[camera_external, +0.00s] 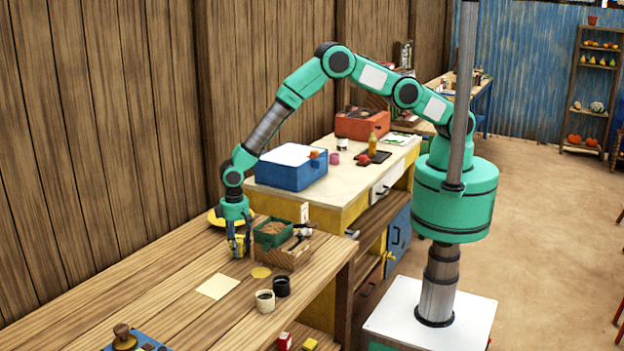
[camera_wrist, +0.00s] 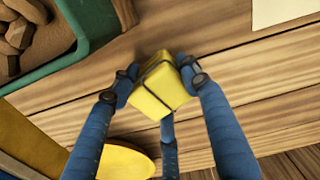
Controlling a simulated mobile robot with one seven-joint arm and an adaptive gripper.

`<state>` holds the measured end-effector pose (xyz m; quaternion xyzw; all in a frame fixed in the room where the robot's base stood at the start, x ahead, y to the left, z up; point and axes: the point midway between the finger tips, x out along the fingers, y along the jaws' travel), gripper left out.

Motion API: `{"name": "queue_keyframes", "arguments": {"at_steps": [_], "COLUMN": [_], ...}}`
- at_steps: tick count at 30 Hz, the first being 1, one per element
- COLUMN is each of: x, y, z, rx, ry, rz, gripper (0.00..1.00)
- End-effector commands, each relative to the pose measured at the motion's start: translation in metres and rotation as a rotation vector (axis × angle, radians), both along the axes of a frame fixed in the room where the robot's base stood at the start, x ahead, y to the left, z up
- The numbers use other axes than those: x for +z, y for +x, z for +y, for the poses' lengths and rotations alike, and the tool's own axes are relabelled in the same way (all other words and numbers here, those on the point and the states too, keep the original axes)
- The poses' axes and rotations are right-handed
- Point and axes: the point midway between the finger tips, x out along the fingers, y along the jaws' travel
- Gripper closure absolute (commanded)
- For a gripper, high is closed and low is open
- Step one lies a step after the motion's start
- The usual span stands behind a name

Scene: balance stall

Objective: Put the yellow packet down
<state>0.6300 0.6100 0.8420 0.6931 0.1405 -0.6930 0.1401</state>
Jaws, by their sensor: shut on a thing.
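My gripper (camera_external: 238,252) has its blue fingers closed around the yellow packet (camera_wrist: 160,90), which has a dark band across it. In the wrist view the packet sits between the fingertips, over bare wooden planks. In the external view the fingers point down, low over the wooden counter (camera_external: 160,270), left of the green tray, and largely hide the packet. I cannot tell whether the packet touches the wood.
The green tray (camera_external: 272,233) of brown pieces stands by a wooden crate (camera_external: 292,258). A yellow plate (camera_external: 214,218) lies behind my gripper. A pale sheet (camera_external: 217,287), a yellow disc (camera_external: 261,272), a cream cup (camera_external: 265,303) and a black cup (camera_external: 282,288) are in front. The counter's left is mostly bare.

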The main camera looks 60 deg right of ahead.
Motion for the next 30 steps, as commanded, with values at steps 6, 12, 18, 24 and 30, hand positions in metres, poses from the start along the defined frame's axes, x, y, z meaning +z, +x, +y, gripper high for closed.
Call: {"name": "queue_keyframes", "arguments": {"at_steps": [6, 12, 18, 24, 30], "x": [-0.001, -0.001, 0.001, 0.014, 0.039], "y": [0.000, 0.000, 0.000, 0.000, 0.000], "z": [0.000, 0.000, 0.000, 0.000, 0.000], "rx": [0.000, 0.000, 0.000, 0.000, 0.000], "ry": [0.000, 0.000, 0.000, 0.000, 0.001], "rz": [0.000, 0.000, 0.000, 0.000, -0.001], "gripper": [0.35, 0.35, 0.35, 0.35, 0.35]}}
